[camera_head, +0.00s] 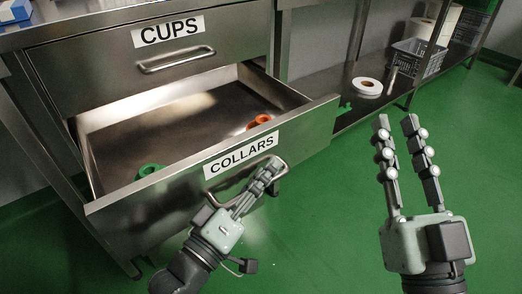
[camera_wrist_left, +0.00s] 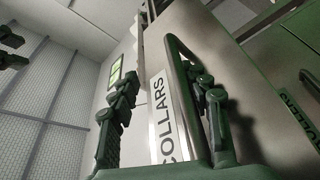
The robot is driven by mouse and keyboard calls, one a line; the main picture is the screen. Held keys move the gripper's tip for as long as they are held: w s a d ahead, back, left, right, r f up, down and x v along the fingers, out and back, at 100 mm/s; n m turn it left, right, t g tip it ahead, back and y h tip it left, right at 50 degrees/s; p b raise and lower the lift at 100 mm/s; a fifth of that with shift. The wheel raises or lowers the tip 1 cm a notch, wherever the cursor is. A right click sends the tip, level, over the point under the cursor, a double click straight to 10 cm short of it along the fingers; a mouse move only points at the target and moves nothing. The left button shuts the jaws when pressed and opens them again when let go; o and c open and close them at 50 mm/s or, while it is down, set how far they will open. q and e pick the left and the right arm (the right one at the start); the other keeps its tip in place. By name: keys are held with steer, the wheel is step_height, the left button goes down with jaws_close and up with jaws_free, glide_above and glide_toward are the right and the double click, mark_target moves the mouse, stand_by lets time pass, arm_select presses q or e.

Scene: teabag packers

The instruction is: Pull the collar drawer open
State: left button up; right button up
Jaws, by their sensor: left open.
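The collar drawer (camera_head: 320,118), labelled COLLARS, stands well out from the steel cabinet, its inside visible from above. A green ring (camera_head: 150,170) lies at its front left and an orange ring (camera_head: 259,121) at its right side. My left gripper (camera_head: 270,170) is at the drawer's handle (camera_head: 284,172). In the left wrist view the handle (camera_wrist_left: 176,85) passes between the spread fingers of the left gripper (camera_wrist_left: 165,100); firm contact cannot be told. My right gripper (camera_head: 395,121) is open and empty over the green floor, right of the drawer.
A shut drawer labelled CUPS (camera_head: 110,72) with its own handle (camera_head: 177,60) sits above. To the right, a low steel shelf (camera_head: 310,82) holds white rolls (camera_head: 367,86) and a grey crate (camera_head: 417,58). The floor (camera_head: 320,230) in front is clear.

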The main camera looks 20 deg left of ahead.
mark_target(260, 141)
arm_select(q)
steer(key=shift+t, duration=0.4)
steer(key=r, duration=0.7)
steer(key=shift+a+r, duration=0.25)
steer(key=shift+a, duration=0.1)
steer(key=shift+d+r, duration=0.1)
steer(key=shift+r, duration=0.3)
steer(key=shift+w, duration=0.1)
steer(key=shift+g, duration=0.9)
step_height(260, 141, down, 8)
steer(key=shift+f, duration=0.1)
steer(key=shift+f+b+v, duration=0.15)
steer(key=shift+b+v, duration=0.05)
steer(key=shift+v, duration=0.65)
steer(key=shift+f+b+v, duration=0.15)
steer(key=shift+b+v, duration=0.05)
steer(key=shift+v, duration=0.65)
steer(key=v, duration=0.2)
steer(key=f+b+v, duration=0.1)
steer(key=v, duration=0.1)
steer(key=shift+s, duration=0.35)
steer(key=shift+r, duration=0.1)
